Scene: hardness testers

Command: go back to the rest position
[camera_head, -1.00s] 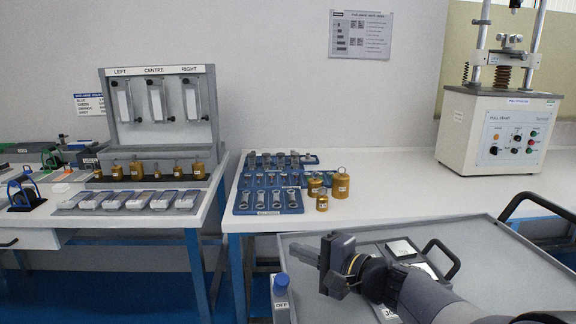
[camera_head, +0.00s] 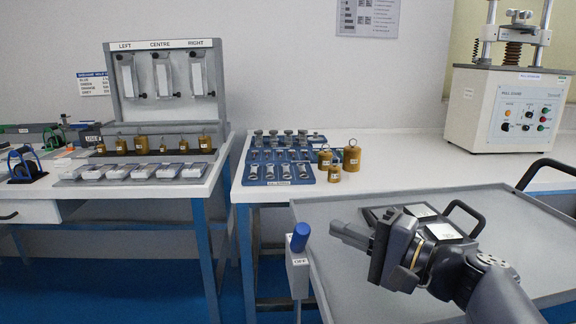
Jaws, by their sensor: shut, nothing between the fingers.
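My gripper (camera_head: 352,237) is in the camera_head view, at the lower right, in front of and above the grey cart top (camera_head: 345,205). Its fingers point left and are shut with nothing between them. My arm runs from it to the lower right corner and hides part of the cart top.
A blue knob on a post marked OFF (camera_head: 300,237) stands at the cart's left corner, close to the fingers. Black-framed pads (camera_head: 418,211) lie behind my gripper. A blue tray of fittings (camera_head: 278,173), brass weights (camera_head: 351,159) and a pull tester (camera_head: 507,108) stand on the bench behind.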

